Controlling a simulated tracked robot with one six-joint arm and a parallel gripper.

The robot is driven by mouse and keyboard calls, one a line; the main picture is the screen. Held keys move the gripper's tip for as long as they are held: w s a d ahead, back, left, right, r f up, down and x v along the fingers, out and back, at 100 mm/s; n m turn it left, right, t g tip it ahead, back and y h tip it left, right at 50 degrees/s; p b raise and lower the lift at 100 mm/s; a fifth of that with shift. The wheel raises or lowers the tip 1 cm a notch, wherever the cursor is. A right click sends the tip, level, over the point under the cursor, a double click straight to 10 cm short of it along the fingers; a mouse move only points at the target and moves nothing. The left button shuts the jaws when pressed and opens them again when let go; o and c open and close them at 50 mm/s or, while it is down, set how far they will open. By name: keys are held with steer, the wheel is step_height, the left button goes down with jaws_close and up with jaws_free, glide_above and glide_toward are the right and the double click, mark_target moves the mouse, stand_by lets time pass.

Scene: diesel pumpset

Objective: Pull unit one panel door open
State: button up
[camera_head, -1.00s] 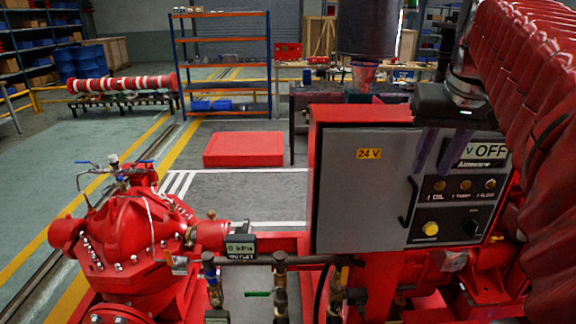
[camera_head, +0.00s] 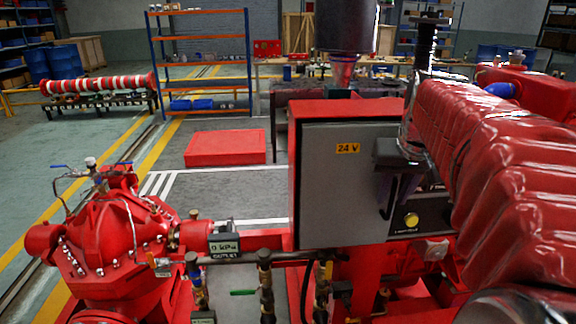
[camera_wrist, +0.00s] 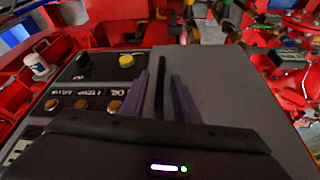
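The unit one panel door (camera_head: 338,195) is a flat grey door with a yellow 24 V label, on the red cabinet (camera_head: 298,115). It looks shut. Its black bar handle (camera_head: 388,212) is upright near the door's right edge, its upper part hidden by my gripper (camera_head: 396,200). In the wrist view the door (camera_wrist: 225,95) fills the middle and right, and the handle (camera_wrist: 160,90) shows between the two purple fingers of my gripper (camera_wrist: 161,76). The fingers are apart, with gaps on both sides of the handle. I cannot tell how deep it sits between them.
The instrument panel with a yellow button (camera_wrist: 126,61) and several lamps (camera_wrist: 82,104) lies beside the door. A ribbed red hose-like part of my arm (camera_head: 490,150) covers the right. A red pump (camera_head: 110,240) and pipes (camera_head: 265,257) stand left and below.

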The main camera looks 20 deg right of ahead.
steer(key=shift+w+f, duration=0.15)
steer(key=shift+f, duration=0.2)
jaws_close()
steer(key=shift+d, duration=0.1)
stand_by(0.3)
steer(key=shift+d, duration=0.1)
